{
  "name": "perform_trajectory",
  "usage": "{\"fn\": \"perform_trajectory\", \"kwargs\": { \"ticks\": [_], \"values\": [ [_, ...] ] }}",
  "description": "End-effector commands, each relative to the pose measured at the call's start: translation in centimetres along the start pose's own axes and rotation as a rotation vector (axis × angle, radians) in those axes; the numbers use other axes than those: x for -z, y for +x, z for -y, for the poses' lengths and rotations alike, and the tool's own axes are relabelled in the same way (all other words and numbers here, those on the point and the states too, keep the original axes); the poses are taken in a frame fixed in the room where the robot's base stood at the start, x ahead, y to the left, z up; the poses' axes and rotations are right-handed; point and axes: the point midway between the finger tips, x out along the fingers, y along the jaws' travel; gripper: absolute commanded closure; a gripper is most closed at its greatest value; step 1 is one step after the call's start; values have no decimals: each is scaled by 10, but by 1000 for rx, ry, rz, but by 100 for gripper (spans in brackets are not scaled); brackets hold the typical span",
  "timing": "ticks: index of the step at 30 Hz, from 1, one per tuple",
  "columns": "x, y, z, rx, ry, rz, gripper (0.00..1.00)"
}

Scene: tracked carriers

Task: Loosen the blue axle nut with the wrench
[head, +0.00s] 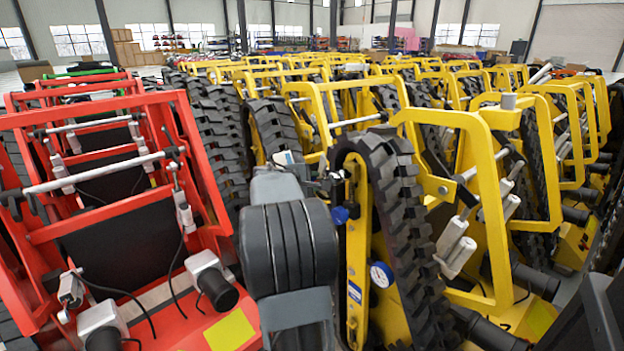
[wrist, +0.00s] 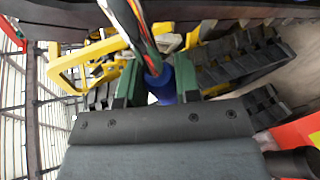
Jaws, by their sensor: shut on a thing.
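A small blue part (head: 341,214), which looks like the axle nut, shows beside the yellow upright at the front of a tracked carrier. My gripper (head: 320,187) is just left of and above it, close to the black track. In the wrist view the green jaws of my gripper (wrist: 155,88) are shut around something. A blue rounded part (wrist: 160,84) shows between them, partly covered by cables; I cannot tell whether it is held or lies behind. The wrench cannot be made out clearly; a small metal piece (head: 336,178) shows at my fingertips.
The yellow carrier's black track (head: 402,230) stands right of my gripper. A round gauge (head: 381,274) is mounted lower down. A red carrier (head: 100,105) stands close on the left. More yellow carriers fill the background, leaving little free room.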

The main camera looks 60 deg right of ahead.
Motion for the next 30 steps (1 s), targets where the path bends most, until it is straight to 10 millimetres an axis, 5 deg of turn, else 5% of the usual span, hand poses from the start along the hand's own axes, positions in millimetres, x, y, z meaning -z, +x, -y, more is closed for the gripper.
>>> {"fn": "perform_trajectory", "kwargs": {
  "ticks": [30],
  "values": [
    [-2, 2, 10, 32, -86, 25, 100]
  ]
}}
